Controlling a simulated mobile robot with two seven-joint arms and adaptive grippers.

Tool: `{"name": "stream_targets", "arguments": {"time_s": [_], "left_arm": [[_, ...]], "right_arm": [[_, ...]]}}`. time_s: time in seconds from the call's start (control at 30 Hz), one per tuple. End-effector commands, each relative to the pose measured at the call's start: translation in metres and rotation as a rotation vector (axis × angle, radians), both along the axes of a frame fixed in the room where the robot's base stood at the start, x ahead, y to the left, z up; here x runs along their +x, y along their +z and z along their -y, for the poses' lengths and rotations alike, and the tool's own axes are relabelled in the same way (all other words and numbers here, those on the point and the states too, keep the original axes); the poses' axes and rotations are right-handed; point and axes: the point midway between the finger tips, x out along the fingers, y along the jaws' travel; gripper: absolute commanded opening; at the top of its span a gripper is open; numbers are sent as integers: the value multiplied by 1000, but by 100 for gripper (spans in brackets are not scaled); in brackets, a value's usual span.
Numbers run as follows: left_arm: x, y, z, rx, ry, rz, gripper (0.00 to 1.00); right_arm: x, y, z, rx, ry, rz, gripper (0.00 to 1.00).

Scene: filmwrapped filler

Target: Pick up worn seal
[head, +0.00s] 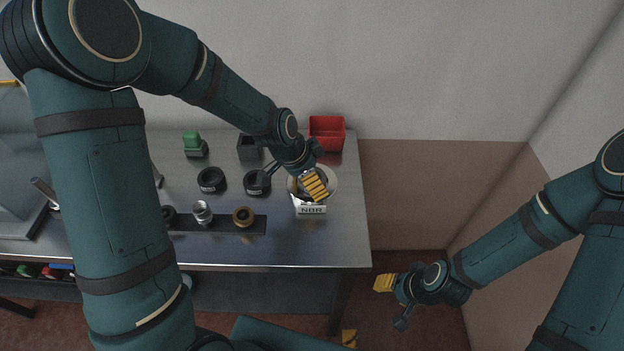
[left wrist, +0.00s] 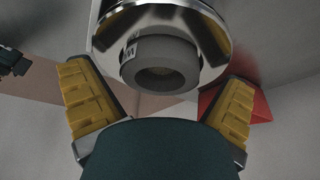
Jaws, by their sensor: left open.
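In the left wrist view, a dark grey ring (left wrist: 160,68) with a round hole sits at a shiny round metal part (left wrist: 118,25). A light marking shows on the ring's side; I take it to be the worn seal, though the marking is not fully legible. My left gripper (left wrist: 157,80) is open, with a yellow-padded finger on each side of the ring, apart from it. In the head view, my left gripper (head: 314,184) is over the white holder marked NBR (head: 311,210) and hides the ring. My right gripper (head: 386,283) hangs right of the table, its opening unclear.
A red bin (head: 327,127) stands behind the left gripper. Black round containers (head: 211,180), a black box (head: 249,148) and a green-topped item (head: 194,142) stand to the left. A dark strip (head: 222,229) holds several small parts. The table's front right (head: 335,252) is clear.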

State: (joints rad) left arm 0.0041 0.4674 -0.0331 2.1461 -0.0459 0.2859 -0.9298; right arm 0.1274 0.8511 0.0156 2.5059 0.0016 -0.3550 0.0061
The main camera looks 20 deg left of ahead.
Motion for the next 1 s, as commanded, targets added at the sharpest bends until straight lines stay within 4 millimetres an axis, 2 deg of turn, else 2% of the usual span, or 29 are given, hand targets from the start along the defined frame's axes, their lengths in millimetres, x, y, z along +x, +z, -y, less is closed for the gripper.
{"name": "stream_targets", "arguments": {"time_s": [0.03, 0.17, 0.2, 0.53, 0.63, 0.77, 1.0], "left_arm": [[0, 0, 0, 0, 0, 0, 93], [0, 0, 0, 0, 0, 0, 47], [0, 0, 0, 0, 0, 0, 33], [0, 1, 0, 0, 0, 0, 32], [0, 7, 0, 0, -1, 2, 32], [0, 26, 0, 1, -2, 4, 32], [0, 73, 0, 0, -1, 5, 32]], "right_arm": [[0, 0, 0, 0, 0, 0, 47], [0, 0, 0, 0, 0, 0, 47], [0, 0, 0, 0, 0, 0, 47], [0, 0, 0, 0, 0, 0, 47], [0, 1, 0, 0, 0, 1, 47], [1, 5, 0, 0, -2, 3, 47], [4, 14, 1, -2, -8, 9, 47]]}}
